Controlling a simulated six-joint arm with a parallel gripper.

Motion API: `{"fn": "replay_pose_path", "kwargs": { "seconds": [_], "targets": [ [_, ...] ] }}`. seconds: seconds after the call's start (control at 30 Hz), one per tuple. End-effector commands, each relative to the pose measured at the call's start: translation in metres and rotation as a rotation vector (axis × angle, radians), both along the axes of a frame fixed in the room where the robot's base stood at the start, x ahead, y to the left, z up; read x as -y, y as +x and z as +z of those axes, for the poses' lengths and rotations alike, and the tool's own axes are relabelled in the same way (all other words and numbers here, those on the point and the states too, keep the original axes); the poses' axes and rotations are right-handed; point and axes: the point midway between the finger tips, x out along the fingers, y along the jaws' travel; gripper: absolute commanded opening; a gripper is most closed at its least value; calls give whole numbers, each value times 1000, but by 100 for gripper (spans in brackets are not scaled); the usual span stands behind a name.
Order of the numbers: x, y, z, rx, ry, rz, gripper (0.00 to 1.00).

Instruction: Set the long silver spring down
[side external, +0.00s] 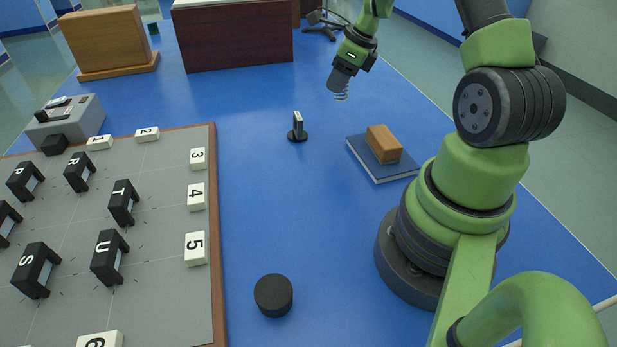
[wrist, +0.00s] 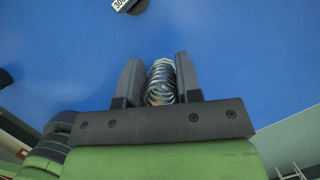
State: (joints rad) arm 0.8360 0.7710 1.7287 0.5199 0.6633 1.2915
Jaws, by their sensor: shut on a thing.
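The silver spring (wrist: 161,82) is between the two fingers of my gripper (wrist: 160,85) in the wrist view, with a finger on each side of it. In the side external view, my gripper (side external: 338,86) is at the upper middle, tilted downward.
The blue table (side external: 330,215) has free room in the middle. A small black stand with a card (side external: 297,127), a blue book (side external: 376,167) with a wooden block (side external: 384,144), and a black cylinder (side external: 273,295) stand there. A grey board (side external: 150,215) with black lettered holders lies left.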

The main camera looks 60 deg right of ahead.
Motion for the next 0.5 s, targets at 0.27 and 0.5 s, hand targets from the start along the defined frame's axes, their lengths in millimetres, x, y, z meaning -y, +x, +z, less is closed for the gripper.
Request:
{"fn": "replay_pose_path", "kwargs": {
  "seconds": [0.27,0.5],
  "targets": [
    [-127,-5,3,0,2,954,10],
    [-187,-27,8,2,-1,1476,10]
  ]
}}
